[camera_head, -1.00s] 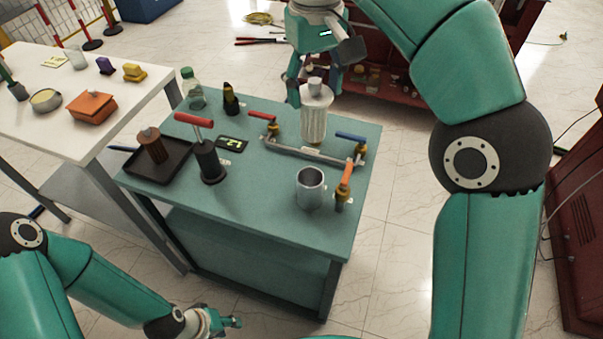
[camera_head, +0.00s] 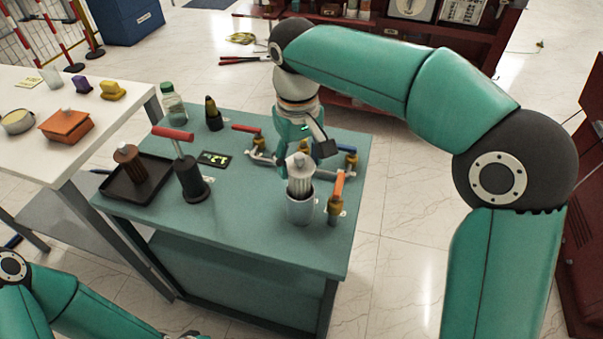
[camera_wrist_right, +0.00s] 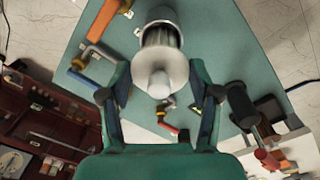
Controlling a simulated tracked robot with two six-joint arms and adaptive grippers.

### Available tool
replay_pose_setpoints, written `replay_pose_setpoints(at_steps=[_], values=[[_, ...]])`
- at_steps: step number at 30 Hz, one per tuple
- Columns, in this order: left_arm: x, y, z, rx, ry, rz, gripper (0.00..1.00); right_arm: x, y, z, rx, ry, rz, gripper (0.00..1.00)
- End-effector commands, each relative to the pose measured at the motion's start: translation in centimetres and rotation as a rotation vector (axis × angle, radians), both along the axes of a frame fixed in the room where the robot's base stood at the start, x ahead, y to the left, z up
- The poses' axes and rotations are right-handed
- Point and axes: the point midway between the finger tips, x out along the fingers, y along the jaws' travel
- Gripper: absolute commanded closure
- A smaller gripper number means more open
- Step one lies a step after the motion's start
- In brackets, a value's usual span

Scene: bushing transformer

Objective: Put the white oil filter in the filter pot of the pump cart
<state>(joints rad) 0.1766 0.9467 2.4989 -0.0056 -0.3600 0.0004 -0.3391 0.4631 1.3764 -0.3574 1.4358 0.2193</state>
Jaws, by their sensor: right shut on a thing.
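The white oil filter (camera_head: 299,176), pleated with a pale cap, is upright at the mouth of the grey metal filter pot (camera_head: 300,211) on the pump cart (camera_head: 240,232). Its lower end appears to be inside the rim; how deep is hidden. My right gripper (camera_head: 295,150) is shut on the filter, partly hidden in the head view. In the right wrist view the filter's cap (camera_wrist_right: 158,78) lies between the fingers, with the pot's rim (camera_wrist_right: 158,28) beyond it. My left arm shows at the lower left, its gripper cut off by the frame.
Orange-handled (camera_head: 337,187) and blue-handled (camera_head: 350,141) valves stand near the pot. A red-handled pump (camera_head: 190,180), a black tray (camera_head: 150,194) with a brown filter (camera_head: 130,163) and a bottle (camera_head: 173,103) are on the cart. A white table (camera_head: 75,153) adjoins at left.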

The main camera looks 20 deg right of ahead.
Motion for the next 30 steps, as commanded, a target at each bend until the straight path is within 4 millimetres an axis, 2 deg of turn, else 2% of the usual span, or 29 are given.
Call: replay_pose_setpoints(at_steps=[9, 17, 30], values=[[0.0, 0.0, -0.4, 0.000, 0.000, 0.000, 0.60, 0.0, 0.0, -3.6, -0.001, 0.002, 0.002, 0.96], [0.0, 0.0, -0.4, 0.000, 0.000, 0.000, 0.60, 0.0, 0.0, -3.7, 0.000, 0.000, 0.002, 0.96], [0.0, 0.0, -1.1, 0.000, 0.000, 0.000, 0.60, 0.0, 0.0, -4.9, 0.000, 0.000, 0.002, 0.96]])
